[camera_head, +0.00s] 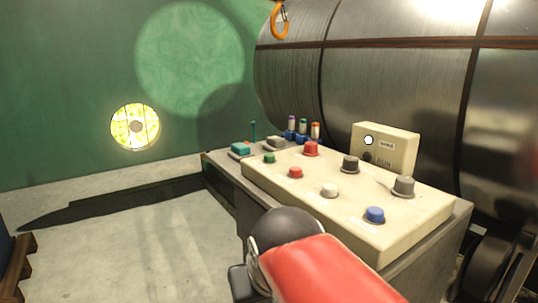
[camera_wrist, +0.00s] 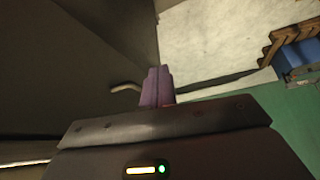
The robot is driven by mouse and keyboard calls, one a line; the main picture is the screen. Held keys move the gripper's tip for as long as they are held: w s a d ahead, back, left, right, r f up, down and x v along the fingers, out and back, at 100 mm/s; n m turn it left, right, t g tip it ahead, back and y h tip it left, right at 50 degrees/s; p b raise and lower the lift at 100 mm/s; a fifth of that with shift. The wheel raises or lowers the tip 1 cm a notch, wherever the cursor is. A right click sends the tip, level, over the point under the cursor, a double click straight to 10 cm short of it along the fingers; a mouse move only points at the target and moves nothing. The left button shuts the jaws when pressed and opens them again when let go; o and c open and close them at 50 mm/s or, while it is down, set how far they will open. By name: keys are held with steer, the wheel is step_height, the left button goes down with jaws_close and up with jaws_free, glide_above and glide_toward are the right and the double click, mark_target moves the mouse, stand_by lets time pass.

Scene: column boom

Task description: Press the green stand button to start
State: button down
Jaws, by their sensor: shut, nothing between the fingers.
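The small green button (camera_head: 270,158) sits at the far left corner of the cream control panel (camera_head: 415,212) in the head view. A red button (camera_head: 296,172), a white button (camera_head: 330,190) and a blue button (camera_head: 375,214) run in a row from it towards the near right. My gripper (camera_wrist: 158,72) shows only in the wrist view, with its two purple fingers together and nothing between them. The green button cannot be made out in the wrist view. How far my gripper is from it cannot be told.
Behind the row stand a red mushroom button (camera_head: 311,148) and grey knobs (camera_head: 403,186). A cream box (camera_head: 397,145) with a white lamp rises at the panel's back. A large metal cylinder (camera_head: 375,85) fills the right background. Open floor (camera_head: 140,240) lies left of the stand.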

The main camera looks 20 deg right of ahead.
steer(key=w+a+r+m, duration=0.1)
steer(key=w+r, duration=1.1)
steer(key=w, duration=0.2)
step_height(320, 180, up, 14)
steer(key=m+t+y, duration=0.3)
steer(key=m, duration=0.1)
glide_above(272, 155)
steer(key=shift+s, duration=0.15)
step_height(272, 155, down, 7)
steer(key=b, duration=0.3)
steer(key=shift+f, duration=0.2)
steer(key=shift+f+b, duration=0.6)
steer(key=shift+f, duration=0.05)
steer(key=shift+f, duration=0.1)
steer(key=shift+f+b, duration=0.3)
steer(key=shift+b, duration=0.05)
